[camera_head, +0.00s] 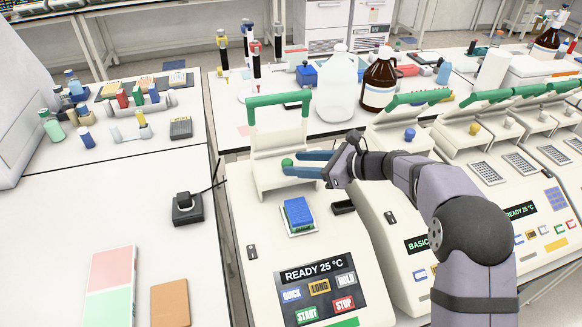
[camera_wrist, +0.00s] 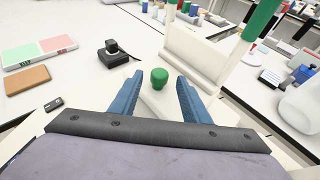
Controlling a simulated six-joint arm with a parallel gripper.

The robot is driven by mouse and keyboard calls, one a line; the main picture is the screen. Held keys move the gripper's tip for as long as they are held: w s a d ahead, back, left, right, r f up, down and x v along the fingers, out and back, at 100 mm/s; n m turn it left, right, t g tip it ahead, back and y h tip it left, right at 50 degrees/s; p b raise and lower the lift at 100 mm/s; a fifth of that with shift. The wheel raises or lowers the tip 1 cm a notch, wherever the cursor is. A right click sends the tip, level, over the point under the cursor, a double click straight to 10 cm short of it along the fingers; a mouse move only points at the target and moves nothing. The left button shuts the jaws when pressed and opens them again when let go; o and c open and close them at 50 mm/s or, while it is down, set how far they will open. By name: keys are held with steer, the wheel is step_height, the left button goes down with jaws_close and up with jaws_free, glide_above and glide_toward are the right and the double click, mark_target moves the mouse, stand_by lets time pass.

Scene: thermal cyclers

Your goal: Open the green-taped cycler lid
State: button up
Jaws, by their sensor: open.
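The leftmost cycler (camera_head: 262,240) has a green strip (camera_head: 344,322) at its front edge. Its lid (camera_head: 277,135) stands raised, with a green handle bar (camera_head: 279,98) on top; the lid (camera_wrist: 193,56) and bar (camera_wrist: 263,18) also show in the wrist view. A blue plate (camera_head: 298,212) sits exposed on its block. A green knob (camera_head: 287,162) is at the lid's lower part, and the knob (camera_wrist: 159,77) also shows in the wrist view. My gripper (camera_head: 291,164) is open, its blue fingers either side of the knob, with visible gaps in the wrist view (camera_wrist: 159,82).
More cyclers with raised lids, including one with a blue knob (camera_head: 409,134), stand close on the right. A white jug (camera_head: 336,90) and brown bottle (camera_head: 379,82) stand behind. A black device (camera_head: 187,207) is on the left bench, which has free room at its front.

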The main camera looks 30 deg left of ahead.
steer(key=shift+b+v, duration=0.35)
steer(key=shift+v, duration=1.1)
steer(key=s+d+f+n+h, duration=0.2)
steer(key=s+d, duration=0.1)
steer(key=d, duration=0.3)
steer(key=s+d+f+n+h, duration=0.2)
steer(key=d+f+n, duration=0.1)
steer(key=d, duration=0.4)
steer(key=s+d+f+n+h, duration=0.2)
steer(key=s+d, duration=0.1)
steer(key=d, duration=0.4)
steer(key=shift+s+d+f+n+h, duration=0.2)
steer(key=shift+s+n+h, duration=0.1)
steer(key=shift+s+h, duration=0.1)
steer(key=s+d+f+n+h, duration=0.2)
steer(key=s+d+n, duration=0.3)
steer(key=d, duration=0.5)
steer(key=s+d+f+n+h, duration=0.3)
steer(key=s+d+n+h, duration=0.1)
steer(key=s+d, duration=0.6)
steer(key=shift+s+d+n+h, duration=0.2)
steer(key=shift+d+n+h, duration=0.2)
steer(key=shift+d+n, duration=0.35)
